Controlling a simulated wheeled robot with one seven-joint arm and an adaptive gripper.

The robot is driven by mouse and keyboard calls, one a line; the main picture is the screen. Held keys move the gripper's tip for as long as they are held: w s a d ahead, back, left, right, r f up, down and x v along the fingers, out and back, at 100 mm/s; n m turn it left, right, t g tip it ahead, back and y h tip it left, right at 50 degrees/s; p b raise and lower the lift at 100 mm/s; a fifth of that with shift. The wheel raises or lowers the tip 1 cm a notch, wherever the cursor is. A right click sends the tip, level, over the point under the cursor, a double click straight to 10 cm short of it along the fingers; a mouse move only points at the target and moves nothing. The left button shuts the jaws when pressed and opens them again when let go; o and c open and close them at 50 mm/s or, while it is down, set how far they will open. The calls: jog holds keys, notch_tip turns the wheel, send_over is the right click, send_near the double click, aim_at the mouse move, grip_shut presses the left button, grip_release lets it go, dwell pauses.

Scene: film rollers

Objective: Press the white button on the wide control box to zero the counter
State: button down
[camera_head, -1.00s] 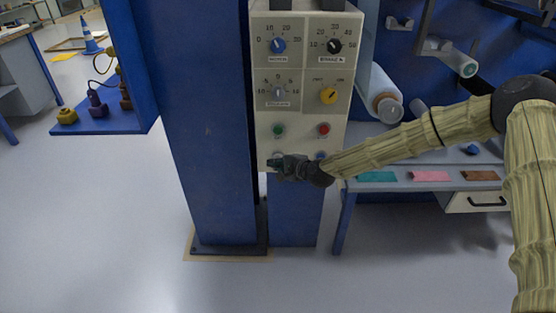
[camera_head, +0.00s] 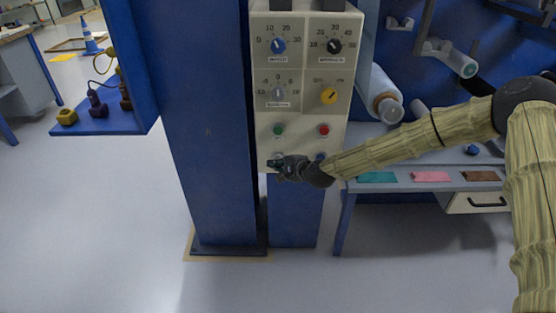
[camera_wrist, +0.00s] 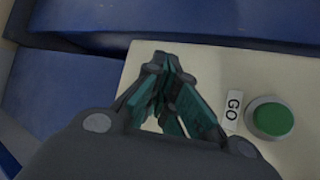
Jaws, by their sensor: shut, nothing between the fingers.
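The wide control box (camera_head: 302,105) is a cream panel on a blue post, with dials in its upper part and a green button (camera_head: 278,130) and a red button (camera_head: 324,130) lower down. My gripper (camera_head: 273,164) is shut and empty at the box's lower left, over the row below the green button. Part of a pale button (camera_head: 279,156) shows just above my gripper; the rest is hidden. In the wrist view, my gripper's teal fingertips (camera_wrist: 163,62) are together in front of the cream panel. The green button (camera_wrist: 271,118) beside the "GO" label is right of them. Contact cannot be told.
A blue post (camera_head: 210,130) stands left of the box. A clear film roll (camera_head: 386,95) is to its right, above a bench (camera_head: 400,186) with teal, pink and brown pieces.

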jog(key=shift+s, duration=0.6)
jog(key=s+p, duration=0.1)
jog(key=s, duration=0.4)
dwell(0.4)
dwell(0.6)
